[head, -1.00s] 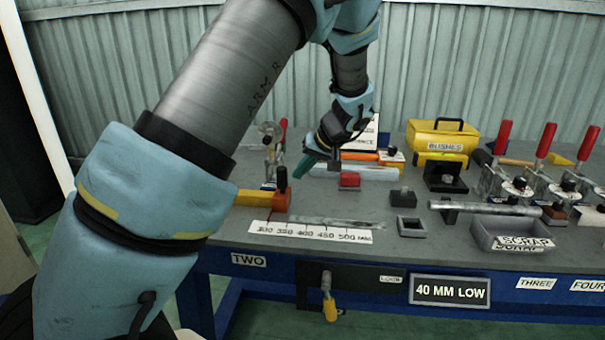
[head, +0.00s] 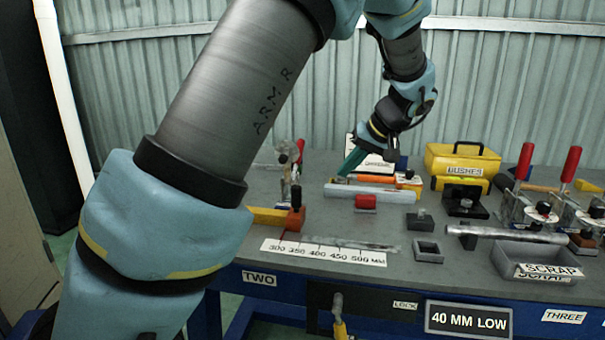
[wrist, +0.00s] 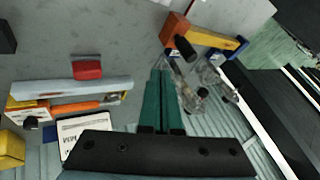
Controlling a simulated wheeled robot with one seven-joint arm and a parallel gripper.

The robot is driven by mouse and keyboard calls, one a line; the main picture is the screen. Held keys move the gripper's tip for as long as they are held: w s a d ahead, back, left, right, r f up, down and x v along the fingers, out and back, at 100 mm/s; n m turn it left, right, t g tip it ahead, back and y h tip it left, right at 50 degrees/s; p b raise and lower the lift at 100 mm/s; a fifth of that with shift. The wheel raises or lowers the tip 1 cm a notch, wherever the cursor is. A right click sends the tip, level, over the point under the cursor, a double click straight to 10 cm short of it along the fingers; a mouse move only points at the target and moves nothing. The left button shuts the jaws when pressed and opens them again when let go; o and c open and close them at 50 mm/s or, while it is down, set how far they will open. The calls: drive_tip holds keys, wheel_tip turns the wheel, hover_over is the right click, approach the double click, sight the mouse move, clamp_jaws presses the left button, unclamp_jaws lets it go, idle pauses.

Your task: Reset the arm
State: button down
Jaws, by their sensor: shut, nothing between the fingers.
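My gripper (head: 350,163) hangs over the back of the grey bench (head: 270,221), beside the orange-handled tool and the pale grey bar. Its green fingers are together and empty, and they also show in the wrist view (wrist: 157,100). My arm crosses the left half of the head view and hides part of the bench's left end. In the wrist view the fingers point toward a clear toggle clamp and an orange block (wrist: 178,32). I cannot tell the height of the fingertips above the bench.
A pale bar (head: 375,193), a red-topped block (head: 366,202) and an orange-handled tool (head: 372,180) lie close by. A toggle clamp (head: 287,165) stands left of the gripper. The yellow BUSHES box (head: 462,160), scrap tray (head: 545,258) and red-handled clamps fill the right. A corrugated wall stands behind.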

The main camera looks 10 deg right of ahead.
drive_tip(key=s+a+f+g+h+p, duration=0.1)
drive_tip(key=a+f+g, duration=0.1)
drive_tip(key=a, duration=0.7)
drive_tip(key=s+a+f+g+h+p, duration=0.1)
drive_tip(key=a+f+g, duration=0.1)
drive_tip(key=a, duration=0.7)
drive_tip(key=s+a+f+h+p, duration=0.1)
drive_tip(key=s+a+h, duration=0.1)
drive_tip(key=s+a, duration=0.8)
drive_tip(key=a, duration=0.4)
drive_tip(key=shift+s+f+n+p, duration=0.3)
drive_tip(key=shift+f+n, duration=0.1)
